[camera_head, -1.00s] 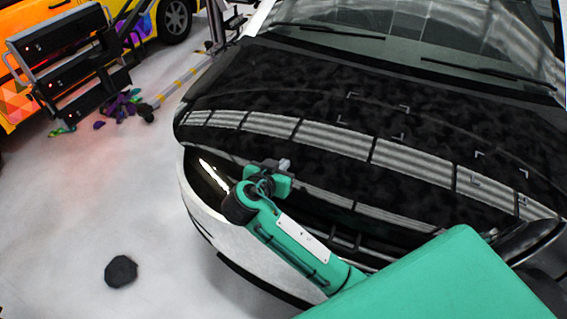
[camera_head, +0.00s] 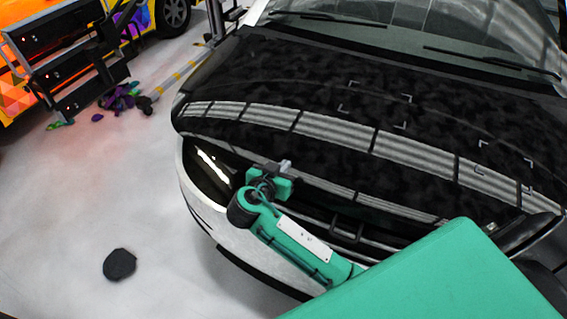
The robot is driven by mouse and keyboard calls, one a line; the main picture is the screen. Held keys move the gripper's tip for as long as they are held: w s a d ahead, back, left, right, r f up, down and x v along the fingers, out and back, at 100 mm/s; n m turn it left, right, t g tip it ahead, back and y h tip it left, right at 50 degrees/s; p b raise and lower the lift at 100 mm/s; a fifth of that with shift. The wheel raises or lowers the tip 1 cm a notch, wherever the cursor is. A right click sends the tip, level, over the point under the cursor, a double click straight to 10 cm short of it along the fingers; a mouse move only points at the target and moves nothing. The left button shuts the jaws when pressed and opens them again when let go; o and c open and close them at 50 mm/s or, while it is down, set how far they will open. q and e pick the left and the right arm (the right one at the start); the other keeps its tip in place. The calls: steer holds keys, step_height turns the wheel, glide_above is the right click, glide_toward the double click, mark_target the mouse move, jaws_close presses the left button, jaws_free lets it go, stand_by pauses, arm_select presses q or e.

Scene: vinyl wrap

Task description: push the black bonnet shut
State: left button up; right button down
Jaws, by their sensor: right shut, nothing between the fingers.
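The black bonnet (camera_head: 300,80) covers the front of the white car in the head view. Its glossy surface reflects a row of pale panels. Its front edge stands apart from the white front bumper (camera_head: 200,213), with a dark gap and the lit headlight (camera_head: 213,166) showing below it. My right gripper (camera_head: 284,170) is at the bonnet's front edge, left of the middle. It is shut and empty. I cannot tell whether it touches the edge. My green right arm hides part of the car's front. My left gripper is not in view.
The windscreen (camera_head: 410,35) with its wipers is behind the bonnet. A black tool rack (camera_head: 65,65) and an orange-yellow vehicle stand at the left. Purple scraps (camera_head: 122,97) and a dark lump (camera_head: 119,265) lie on the pale floor (camera_head: 90,190). The floor left of the car is mostly clear.

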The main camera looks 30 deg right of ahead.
step_height(320, 180, down, 12)
steer(key=b, duration=0.9)
steer(key=shift+a+r+h, duration=0.15)
steer(key=shift+h, duration=0.15)
steer(key=shift+s, duration=0.1)
